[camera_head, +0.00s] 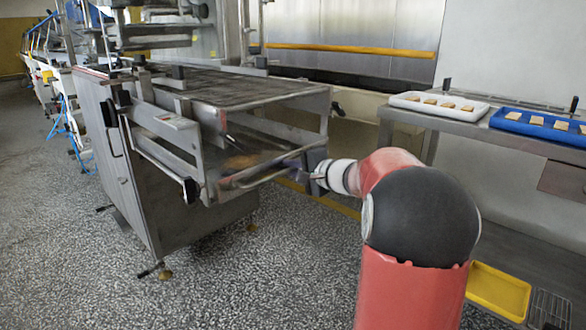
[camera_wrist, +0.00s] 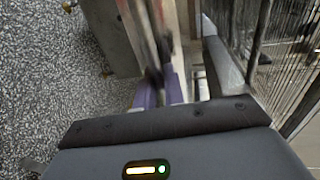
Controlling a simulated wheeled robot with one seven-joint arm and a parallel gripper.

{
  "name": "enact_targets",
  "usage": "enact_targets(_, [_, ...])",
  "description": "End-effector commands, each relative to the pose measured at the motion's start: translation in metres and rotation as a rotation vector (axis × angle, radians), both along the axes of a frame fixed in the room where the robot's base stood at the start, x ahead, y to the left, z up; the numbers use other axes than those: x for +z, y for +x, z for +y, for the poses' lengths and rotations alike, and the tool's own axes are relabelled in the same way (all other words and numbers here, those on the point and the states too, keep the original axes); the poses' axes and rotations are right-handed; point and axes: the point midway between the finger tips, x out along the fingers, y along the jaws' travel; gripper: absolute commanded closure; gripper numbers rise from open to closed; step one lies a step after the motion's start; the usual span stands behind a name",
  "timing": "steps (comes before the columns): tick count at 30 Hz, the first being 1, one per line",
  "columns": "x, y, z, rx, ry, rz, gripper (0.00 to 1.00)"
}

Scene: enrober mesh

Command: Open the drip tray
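The drip tray (camera_head: 243,163) is a shallow metal tray under the wire mesh belt of the enrober, with brownish residue inside. Its bar handle (camera_head: 245,183) runs along the front end. My gripper (camera_head: 298,170) is at the right part of this front end, at or touching the handle. In the wrist view, purple fingertips (camera_wrist: 158,93) lie on either side of a dark, blurred bar that looks like the handle (camera_wrist: 155,76). Whether the fingers press on it cannot be told. My arm hides the area right of the handle.
The enrober's mesh belt (camera_head: 235,88) and metal frame stand just above the tray. A side table (camera_head: 480,131) at the right carries a white tray (camera_head: 440,107) and a blue tray (camera_head: 540,124) with biscuits. A yellow tray (camera_head: 498,291) lies low at the right. Floor in front is clear.

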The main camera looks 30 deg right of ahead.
Motion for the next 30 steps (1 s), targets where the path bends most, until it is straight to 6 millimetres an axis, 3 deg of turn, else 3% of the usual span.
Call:
enact_targets(11, [-0.001, -0.001, 0.000, 0.000, 0.000, 0.001, 1.00])
enact_targets(17, [-0.003, -0.015, -0.006, -0.001, -0.003, 0.000, 1.00])
enact_targets(23, [-0.006, -0.056, -0.021, -0.003, -0.003, -0.001, 1.00])
enact_targets(30, [-0.006, -0.132, -0.048, -0.005, -0.004, -0.001, 1.00])
